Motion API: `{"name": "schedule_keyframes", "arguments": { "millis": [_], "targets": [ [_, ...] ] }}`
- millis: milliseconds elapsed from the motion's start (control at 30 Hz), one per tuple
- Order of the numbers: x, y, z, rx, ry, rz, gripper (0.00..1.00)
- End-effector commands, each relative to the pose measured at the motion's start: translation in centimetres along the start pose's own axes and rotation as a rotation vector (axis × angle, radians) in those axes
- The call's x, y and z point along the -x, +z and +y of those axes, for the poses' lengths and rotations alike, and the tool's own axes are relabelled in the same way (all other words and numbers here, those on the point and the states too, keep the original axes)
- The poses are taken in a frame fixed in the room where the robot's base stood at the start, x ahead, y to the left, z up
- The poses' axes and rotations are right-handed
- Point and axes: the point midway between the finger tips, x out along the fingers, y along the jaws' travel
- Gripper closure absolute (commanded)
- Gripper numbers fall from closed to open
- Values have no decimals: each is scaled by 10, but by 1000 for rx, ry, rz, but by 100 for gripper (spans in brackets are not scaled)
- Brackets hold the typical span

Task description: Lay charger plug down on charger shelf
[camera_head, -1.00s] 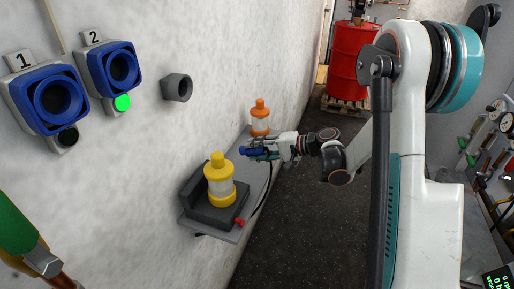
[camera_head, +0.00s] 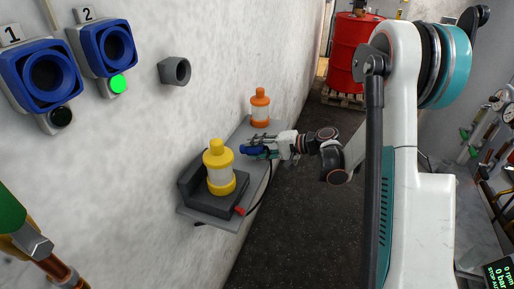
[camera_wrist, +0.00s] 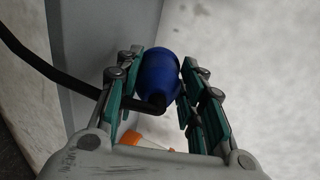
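The blue charger plug (camera_head: 250,150) is in my gripper (camera_head: 258,151), over the grey charger shelf (camera_head: 255,177) between the yellow and orange lanterns. The wrist view shows the plug (camera_wrist: 158,75) between the green finger pads (camera_wrist: 158,82), which appear to touch it on both sides. A black cable runs from the plug; in the head view it hangs past the shelf's right edge. The shelf (camera_wrist: 85,45) also shows behind the plug in the wrist view. I cannot tell whether the plug touches the shelf.
A yellow lantern (camera_head: 219,168) stands in a dark cradle (camera_head: 200,201) on the shelf's near end. An orange lantern (camera_head: 260,107) stands at the far end. Blue sockets 1 (camera_head: 45,75) and 2 (camera_head: 108,45) and a grey holder (camera_head: 175,71) are on the wall.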

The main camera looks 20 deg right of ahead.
Motion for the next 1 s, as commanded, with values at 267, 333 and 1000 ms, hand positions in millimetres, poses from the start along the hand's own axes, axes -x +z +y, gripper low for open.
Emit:
{"name": "schedule_keyframes", "arguments": {
  "millis": [267, 333, 1000],
  "targets": [
    [0, 0, 0, 0, 0, 0, 44],
    [0, 0, 0, 0, 0, 0, 44],
    [100, -1, 0, -1, 0, 3, 44]
  ]
}}
